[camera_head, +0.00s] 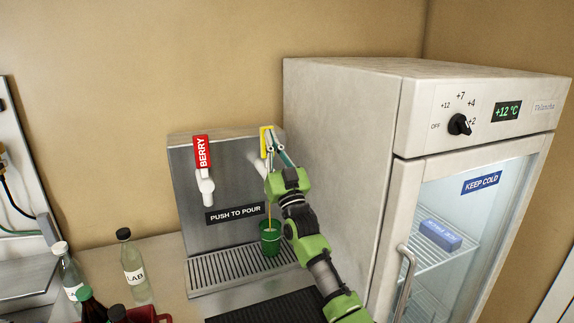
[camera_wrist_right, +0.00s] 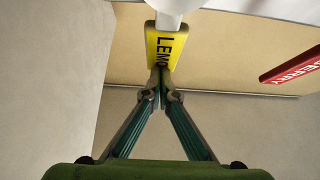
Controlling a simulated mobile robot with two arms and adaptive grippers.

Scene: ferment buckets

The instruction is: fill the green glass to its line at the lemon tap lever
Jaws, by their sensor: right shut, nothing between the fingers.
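The green glass (camera_head: 270,243) stands upright on the drip grate under the lemon tap. A thin amber stream runs down into it from above; its liquid level and line cannot be made out. The yellow lemon lever (camera_head: 264,142) is at the top right of the dispenser, and its lettering shows in the right wrist view (camera_wrist_right: 165,45). My right gripper (camera_head: 277,147) is shut and empty, its fingertips at the lever and seeming to touch it. In the right wrist view the fingertips (camera_wrist_right: 161,72) meet at the lever's lower end. My left gripper is not in view.
The red berry lever (camera_head: 201,152) is left of the lemon one, above a "push to pour" sign (camera_head: 235,213). A fridge (camera_head: 335,160) stands close on the right. Bottles (camera_head: 134,268) and a red crate (camera_head: 150,315) are at the lower left.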

